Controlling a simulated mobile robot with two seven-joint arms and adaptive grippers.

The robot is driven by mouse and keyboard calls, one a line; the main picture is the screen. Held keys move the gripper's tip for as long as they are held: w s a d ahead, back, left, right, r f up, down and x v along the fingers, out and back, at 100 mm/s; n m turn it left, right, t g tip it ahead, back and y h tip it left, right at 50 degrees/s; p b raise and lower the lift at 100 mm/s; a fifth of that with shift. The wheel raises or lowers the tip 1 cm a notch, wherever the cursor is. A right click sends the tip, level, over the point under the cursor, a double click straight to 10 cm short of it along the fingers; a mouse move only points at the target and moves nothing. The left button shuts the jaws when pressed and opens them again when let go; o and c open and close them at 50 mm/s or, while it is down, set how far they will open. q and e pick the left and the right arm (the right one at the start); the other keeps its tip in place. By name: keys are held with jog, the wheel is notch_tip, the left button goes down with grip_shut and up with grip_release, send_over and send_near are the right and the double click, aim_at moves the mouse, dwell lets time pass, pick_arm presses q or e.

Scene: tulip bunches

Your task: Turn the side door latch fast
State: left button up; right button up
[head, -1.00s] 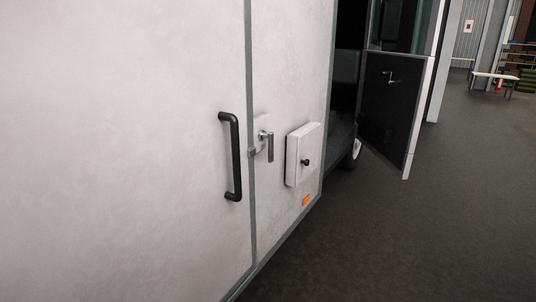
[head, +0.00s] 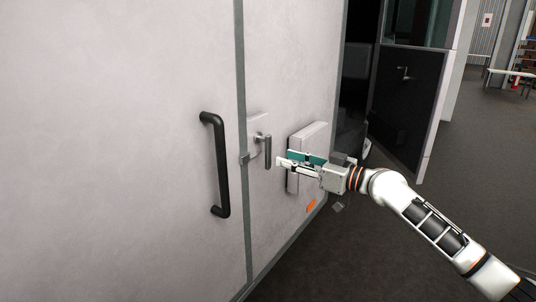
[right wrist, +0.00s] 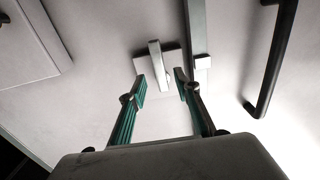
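The side door latch (head: 267,151) is a grey metal lever hanging straight down from a pale plate, beside the dark vertical seam of the white van side. My right gripper (head: 281,162) is just right of the latch in the head view, its fingers pointing at it. In the right wrist view the latch (right wrist: 159,66) shows ahead, between and beyond the two teal-padded fingertips (right wrist: 160,88). The fingers are apart with nothing between them, and I see no contact with the lever. My left gripper is not in view.
A black vertical door handle (head: 222,165) is left of the seam. A white box (head: 308,135) sticks out from the panel right of the latch, partly behind my right gripper. An open dark cab door (head: 408,105) stands farther right.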

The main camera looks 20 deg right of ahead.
aim_at(270, 152)
jog(key=p+x, duration=0.1)
jog(key=x, duration=0.7)
jog(key=shift+d+r, duration=0.1)
jog(key=shift+r, duration=0.05)
grip_shut()
